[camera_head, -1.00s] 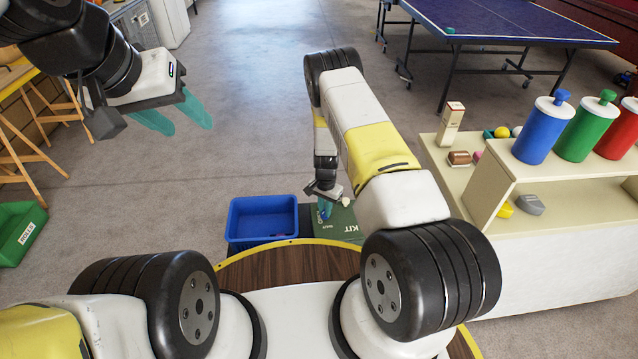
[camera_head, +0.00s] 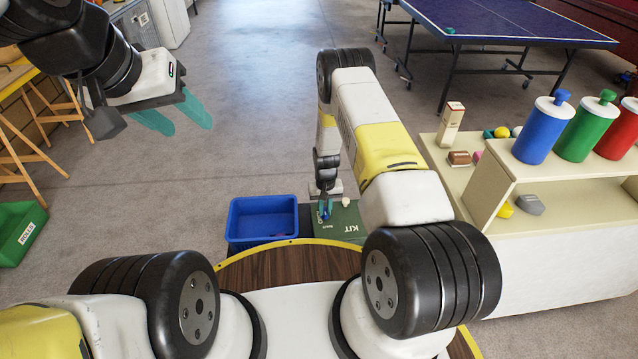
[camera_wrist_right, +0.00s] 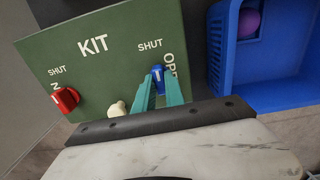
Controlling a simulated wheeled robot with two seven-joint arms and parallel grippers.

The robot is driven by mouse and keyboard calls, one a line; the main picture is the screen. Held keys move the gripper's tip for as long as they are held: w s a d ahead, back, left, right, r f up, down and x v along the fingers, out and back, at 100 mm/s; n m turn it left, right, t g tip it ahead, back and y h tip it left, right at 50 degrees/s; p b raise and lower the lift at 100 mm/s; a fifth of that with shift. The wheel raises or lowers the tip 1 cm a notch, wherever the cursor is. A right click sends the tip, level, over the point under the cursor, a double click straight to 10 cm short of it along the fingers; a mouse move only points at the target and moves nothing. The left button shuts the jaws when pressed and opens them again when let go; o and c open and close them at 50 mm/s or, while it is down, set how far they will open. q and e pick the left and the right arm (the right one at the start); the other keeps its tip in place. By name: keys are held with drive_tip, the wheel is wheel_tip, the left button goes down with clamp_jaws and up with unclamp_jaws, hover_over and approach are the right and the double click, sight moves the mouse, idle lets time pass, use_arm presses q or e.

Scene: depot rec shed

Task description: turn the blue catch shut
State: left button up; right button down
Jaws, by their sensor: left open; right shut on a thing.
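The green kit box (camera_head: 345,226) sits low in front of me in the head view. In the right wrist view its face (camera_wrist_right: 105,45) carries the blue catch (camera_wrist_right: 157,74), with SHUT printed above it and OPEN at its right. My right gripper (camera_wrist_right: 160,82) is shut on the blue catch, one teal finger on each side. Fingers partly cover the catch, and I cannot tell its exact angle. In the head view my right gripper (camera_head: 325,208) is at the box, pointing down. My left gripper (camera_head: 190,128) is open and empty, raised at upper left.
A red catch (camera_wrist_right: 65,99) and a cream knob (camera_wrist_right: 117,108) are on the same face. A blue crate (camera_head: 235,238) stands beside the box. A cream shelf unit (camera_head: 560,195) with coloured canisters is at right.

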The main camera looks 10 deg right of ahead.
sight(325, 210)
idle(0.5)
drive_tip(key=c, duration=1.4)
unclamp_jaws()
drive_tip(key=shift+r, duration=3.9)
